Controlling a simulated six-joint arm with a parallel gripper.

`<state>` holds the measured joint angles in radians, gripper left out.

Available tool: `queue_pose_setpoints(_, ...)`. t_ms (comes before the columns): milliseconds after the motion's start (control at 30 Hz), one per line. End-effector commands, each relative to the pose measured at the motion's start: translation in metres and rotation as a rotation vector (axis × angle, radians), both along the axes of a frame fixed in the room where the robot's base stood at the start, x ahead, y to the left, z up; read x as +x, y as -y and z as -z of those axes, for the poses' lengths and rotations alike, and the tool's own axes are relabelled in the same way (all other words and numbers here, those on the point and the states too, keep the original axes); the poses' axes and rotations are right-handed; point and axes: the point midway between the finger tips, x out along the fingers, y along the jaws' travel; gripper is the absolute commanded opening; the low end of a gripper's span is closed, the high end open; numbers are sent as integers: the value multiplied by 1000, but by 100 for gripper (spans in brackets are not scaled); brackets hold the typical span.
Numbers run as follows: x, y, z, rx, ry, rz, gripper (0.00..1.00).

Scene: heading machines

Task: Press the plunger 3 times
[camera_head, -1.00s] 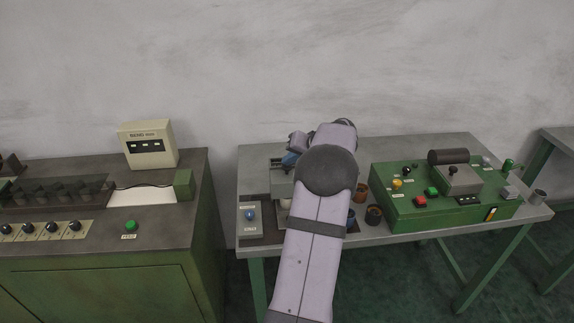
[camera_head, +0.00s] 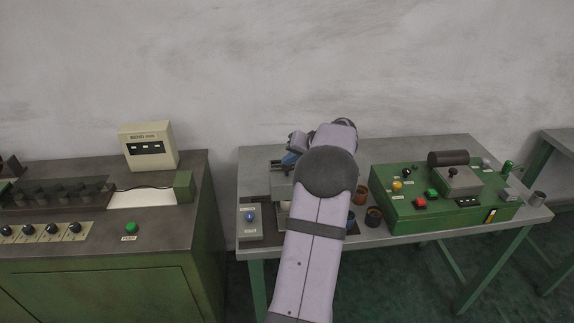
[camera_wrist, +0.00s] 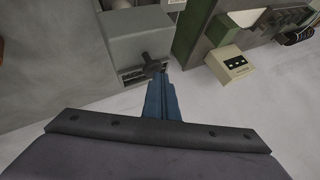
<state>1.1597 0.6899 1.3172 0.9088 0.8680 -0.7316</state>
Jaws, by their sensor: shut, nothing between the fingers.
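My gripper (camera_wrist: 158,78), with blue fingers, is shut and empty. In the wrist view its tips are at a dark knob (camera_wrist: 152,65) beside a grey box-shaped machine (camera_wrist: 140,40). The knob looks like the plunger, and I cannot tell whether the tips touch it. In the head view my gripper (camera_head: 289,160) shows only in part, over the grey machine (camera_head: 278,184) at the left of the table. My arm hides much of that machine and the knob there.
A green control box (camera_head: 400,215) with buttons and a dark knob stands on the table to the right. Several small cups (camera_head: 374,216) stand beside my arm. A green bench (camera_head: 160,222) with a beige display (camera_head: 148,146) stands left.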

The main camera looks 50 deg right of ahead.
Motion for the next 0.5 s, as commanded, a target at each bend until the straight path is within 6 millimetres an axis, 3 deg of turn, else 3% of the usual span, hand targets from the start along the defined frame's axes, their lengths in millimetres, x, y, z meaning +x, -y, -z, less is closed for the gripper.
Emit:
queue_pose_setpoints(200, 0, 0, -12, 0, 1, 1, 0)
queue_pose_setpoints(500, 0, 0, -13, -1, 1, 1, 0)
